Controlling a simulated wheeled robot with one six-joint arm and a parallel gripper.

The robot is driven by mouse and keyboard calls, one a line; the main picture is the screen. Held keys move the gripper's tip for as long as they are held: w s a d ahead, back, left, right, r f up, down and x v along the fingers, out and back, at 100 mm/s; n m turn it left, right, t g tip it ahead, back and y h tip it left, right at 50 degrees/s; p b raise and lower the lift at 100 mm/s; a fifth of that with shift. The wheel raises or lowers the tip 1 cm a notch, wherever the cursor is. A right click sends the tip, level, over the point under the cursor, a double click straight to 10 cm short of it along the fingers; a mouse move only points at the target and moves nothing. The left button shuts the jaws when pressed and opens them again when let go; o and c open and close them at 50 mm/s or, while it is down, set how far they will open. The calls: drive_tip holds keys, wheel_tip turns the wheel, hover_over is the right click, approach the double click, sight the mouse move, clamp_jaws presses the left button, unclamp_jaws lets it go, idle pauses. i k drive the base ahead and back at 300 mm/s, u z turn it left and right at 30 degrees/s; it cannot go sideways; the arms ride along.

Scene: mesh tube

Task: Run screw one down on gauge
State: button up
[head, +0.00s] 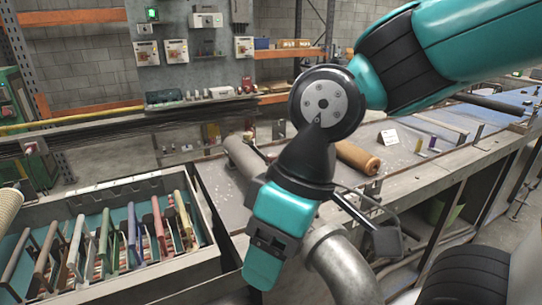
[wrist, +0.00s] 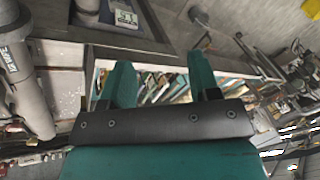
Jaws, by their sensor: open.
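My gripper (head: 264,262) hangs at the end of my teal and black arm, right of the tray of coloured frames in the head view. In the wrist view its two teal fingers stand apart with nothing between their tips (wrist: 161,72). Beyond them, coloured strips (wrist: 165,88) show in the gap. I cannot make out screw one or the gauge in either view. A small white label with dark figures (wrist: 126,18) shows at the top of the wrist view, but I cannot tell what it belongs to.
A metal tray (head: 118,285) holds several upright coloured frames at the left. A curved grey pipe (head: 340,262) stands close to my gripper's right. The long bench (head: 450,168) carries a brown roll (head: 357,158) and a white card (head: 389,137). A grey cylinder (wrist: 30,95) shows in the wrist view.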

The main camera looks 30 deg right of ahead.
sight(271, 157)
drive_tip(key=z, duration=0.5)
drive_tip(key=k, duration=1.1)
drive_tip(key=u, duration=0.45)
drive_tip(key=i, duration=1.35)
drive_tip(key=z, duration=0.65)
